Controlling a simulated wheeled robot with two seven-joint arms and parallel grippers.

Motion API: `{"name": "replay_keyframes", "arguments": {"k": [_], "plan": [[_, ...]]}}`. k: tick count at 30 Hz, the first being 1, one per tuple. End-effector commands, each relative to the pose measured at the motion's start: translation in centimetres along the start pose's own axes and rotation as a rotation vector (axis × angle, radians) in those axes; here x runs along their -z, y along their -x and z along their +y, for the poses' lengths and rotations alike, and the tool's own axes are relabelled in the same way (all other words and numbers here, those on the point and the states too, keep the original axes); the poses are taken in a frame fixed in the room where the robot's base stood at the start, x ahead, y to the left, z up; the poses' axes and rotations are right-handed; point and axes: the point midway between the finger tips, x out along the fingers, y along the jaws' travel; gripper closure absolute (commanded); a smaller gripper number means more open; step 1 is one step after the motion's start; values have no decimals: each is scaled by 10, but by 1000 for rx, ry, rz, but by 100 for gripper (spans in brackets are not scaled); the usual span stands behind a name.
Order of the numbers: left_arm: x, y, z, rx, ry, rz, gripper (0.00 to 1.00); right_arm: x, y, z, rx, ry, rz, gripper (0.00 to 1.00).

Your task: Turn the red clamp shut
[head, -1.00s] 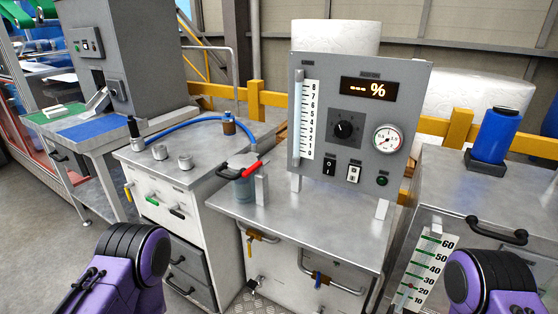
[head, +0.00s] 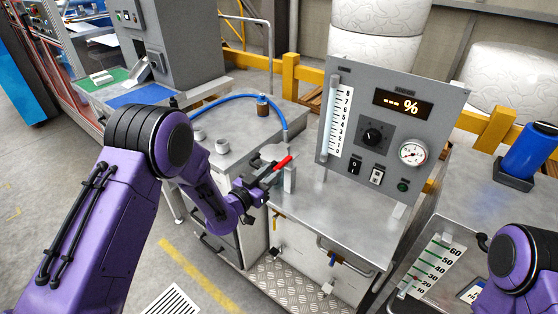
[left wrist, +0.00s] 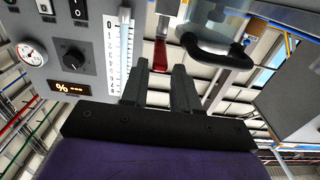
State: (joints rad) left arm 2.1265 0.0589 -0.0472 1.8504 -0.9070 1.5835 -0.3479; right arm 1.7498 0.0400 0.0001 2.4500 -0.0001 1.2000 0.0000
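The red clamp (head: 284,162) is a red lever on a post at the near left corner of the middle bench, beside the blue hose's end. My left gripper (head: 268,177) is right at it, on its left side, and partly hides the clamp's base and the vessel below. In the left wrist view, the red lever (left wrist: 160,56) shows just beyond and between the two fingertips (left wrist: 159,72). The fingers are apart, with a gap around the lever, and do not look closed on it. My right gripper is out of view; only part of my right arm shows.
A grey panel (head: 342,152) with a dial and gauge stands on the bench, right of the clamp. A blue hose (head: 240,102) arches behind it. A dark curved handle (left wrist: 215,56) shows close to the fingers.

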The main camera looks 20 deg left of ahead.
Motion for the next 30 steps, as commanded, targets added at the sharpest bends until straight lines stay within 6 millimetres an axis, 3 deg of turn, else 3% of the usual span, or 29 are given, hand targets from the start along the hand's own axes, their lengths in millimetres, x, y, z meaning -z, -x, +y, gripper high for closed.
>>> {"name": "replay_keyframes", "arguments": {"k": [3, 9, 17, 20, 30], "plan": [[3, -25, 0, -1, 1, 0, 70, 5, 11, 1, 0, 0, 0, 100], [0, -48, 0, 0, 1, -2, 70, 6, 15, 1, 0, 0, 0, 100], [-1, -50, 0, 1, 3, -3, 70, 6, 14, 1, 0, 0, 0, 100], [-1, -50, 0, 1, 3, -3, 100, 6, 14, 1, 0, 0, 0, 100], [-1, -46, -4, 26, 2, -4, 100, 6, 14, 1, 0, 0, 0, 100]]}}
